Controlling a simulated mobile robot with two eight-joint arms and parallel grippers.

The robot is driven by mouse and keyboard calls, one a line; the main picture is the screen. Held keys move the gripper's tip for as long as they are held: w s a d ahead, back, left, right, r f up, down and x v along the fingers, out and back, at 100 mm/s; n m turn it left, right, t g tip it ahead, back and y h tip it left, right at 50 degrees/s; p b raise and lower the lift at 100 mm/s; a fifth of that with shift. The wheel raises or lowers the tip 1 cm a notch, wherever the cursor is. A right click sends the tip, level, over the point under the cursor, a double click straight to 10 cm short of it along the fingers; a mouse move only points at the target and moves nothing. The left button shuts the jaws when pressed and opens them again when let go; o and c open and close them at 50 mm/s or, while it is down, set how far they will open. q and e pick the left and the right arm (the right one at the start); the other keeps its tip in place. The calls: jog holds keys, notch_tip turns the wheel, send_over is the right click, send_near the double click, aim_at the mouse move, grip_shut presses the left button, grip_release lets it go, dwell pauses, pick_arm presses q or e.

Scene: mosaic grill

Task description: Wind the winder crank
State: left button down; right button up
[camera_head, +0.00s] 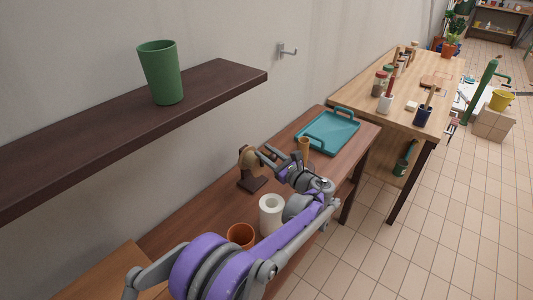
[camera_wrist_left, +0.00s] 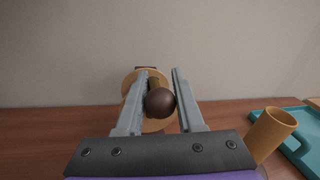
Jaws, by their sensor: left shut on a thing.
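The winder (camera_head: 250,182) stands on the brown bench near the wall, with a dark base and a tan round drum. In the left wrist view the drum (camera_wrist_left: 131,87) is a tan disc behind my fingers. A dark round knob (camera_wrist_left: 160,102), which looks like the crank's grip, is between the fingers. My left gripper (camera_head: 263,156) reaches the winder from the right and is shut on the crank. In the left wrist view the left gripper (camera_wrist_left: 161,90) has its two fingers either side of the knob. Part of the crank is hidden. My right gripper is not in view.
A teal tray (camera_head: 341,149) and a tan cup (camera_head: 304,147) are right of the winder. A white roll (camera_head: 271,201) and an orange pot (camera_head: 240,226) stand in front. A dark shelf (camera_head: 215,85) with a green cup (camera_head: 160,74) overhangs at left.

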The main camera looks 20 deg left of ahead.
pick_arm(q)
jog(key=s+n, duration=0.1)
jog(key=n, duration=0.3)
jog(key=s+a+n+y, duration=0.1)
jog(key=shift+s+f+n+b, duration=0.3)
jog(key=shift+s+n+b, duration=0.05)
jog(key=shift+n+b, duration=0.05)
jog(key=c, duration=0.5)
grip_release()
jog(key=shift+c, duration=0.2)
jog(key=v, duration=1)
jog(key=shift+s+d, duration=0.25)
jog(key=shift+d, duration=0.1)
jog(key=shift+f, duration=0.1)
